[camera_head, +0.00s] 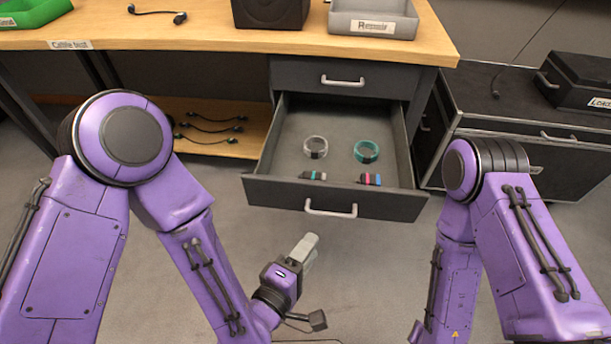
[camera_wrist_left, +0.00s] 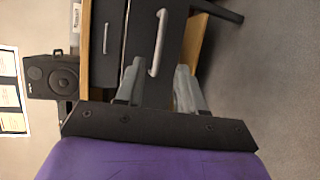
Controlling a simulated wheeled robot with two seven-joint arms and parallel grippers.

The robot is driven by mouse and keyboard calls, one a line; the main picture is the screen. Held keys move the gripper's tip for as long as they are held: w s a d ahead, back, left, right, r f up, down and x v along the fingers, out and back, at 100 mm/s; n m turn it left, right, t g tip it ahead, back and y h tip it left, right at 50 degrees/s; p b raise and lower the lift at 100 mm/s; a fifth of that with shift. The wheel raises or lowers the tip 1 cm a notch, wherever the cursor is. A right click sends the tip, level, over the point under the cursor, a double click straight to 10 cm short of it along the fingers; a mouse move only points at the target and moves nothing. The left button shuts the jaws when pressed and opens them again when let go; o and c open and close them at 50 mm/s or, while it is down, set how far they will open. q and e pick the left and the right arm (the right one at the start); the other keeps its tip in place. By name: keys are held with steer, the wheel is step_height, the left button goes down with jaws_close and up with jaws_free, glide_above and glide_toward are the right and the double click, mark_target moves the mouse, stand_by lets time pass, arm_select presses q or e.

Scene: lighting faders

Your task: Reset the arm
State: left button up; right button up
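My left arm comes in from the left, and its gripper (camera_head: 306,245) is in front of and below the open drawer (camera_head: 265,192), apart from its handle (camera_head: 330,209). In the left wrist view the two grey fingers (camera_wrist_left: 159,68) stand apart with nothing held between them. A drawer handle (camera_wrist_left: 158,42) shows beyond them. My right arm is bent at the right of the head view and runs down out of the picture; its gripper does not show.
The open drawer holds a clear ring (camera_head: 315,147), a teal ring (camera_head: 367,151) and small coloured items. A wooden desk (camera_head: 210,32) carries a grey tray (camera_head: 372,18) and a green tray (camera_head: 32,12). A black case (camera_head: 520,115) stands at right. A speaker (camera_wrist_left: 52,76) shows in the wrist view.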

arm_select(q)
steer(key=s+a+f+m+g+y, duration=0.2)
steer(key=a+f+m+g+y, duration=0.4)
steer(key=a+f, duration=0.85)
steer(key=s+a+f+g+y, duration=0.25)
steer(key=s+a, duration=0.25)
steer(key=a, duration=0.3)
steer(key=s+a+f+g+y, duration=0.1)
steer(key=s+a+f+y, duration=0.25)
steer(key=a, duration=0.45)
step_height(320, 180, up, 17)
steer(key=s+p, duration=0.2)
steer(key=p, duration=1.6)
steer(key=shift+s+a+r+g+p, duration=0.2)
steer(key=shift+s+a+g+p, duration=0.15)
steer(key=shift+a, duration=0.05)
